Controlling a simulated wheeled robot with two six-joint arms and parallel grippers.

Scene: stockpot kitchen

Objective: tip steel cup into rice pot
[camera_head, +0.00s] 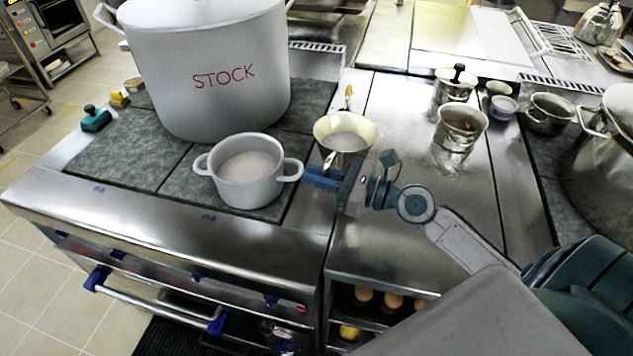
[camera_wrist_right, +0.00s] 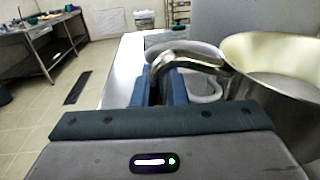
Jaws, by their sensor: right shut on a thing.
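The steel cup (camera_head: 346,158) has a pale yellowish inside with whitish stuff in it. It looks about upright, right of the rice pot. In the right wrist view its wide mouth (camera_wrist_right: 272,50) fills the right side. My right gripper (camera_head: 318,178) is shut on the cup's curved handle, which shows between the blue fingers in the right wrist view (camera_wrist_right: 165,90). I cannot tell whether the cup touches the counter. The rice pot (camera_head: 246,192) is small, pale and two-handled, with whitish contents, on the dark hob. Its right handle is close to my gripper. My left gripper is out of view.
A big pale stockpot (camera_head: 225,80) marked STOCK stands behind the rice pot. Steel pots (camera_head: 461,125) and small bowls (camera_head: 503,107) stand to the right on the steel counter. A large pot (camera_head: 612,140) is at the right edge.

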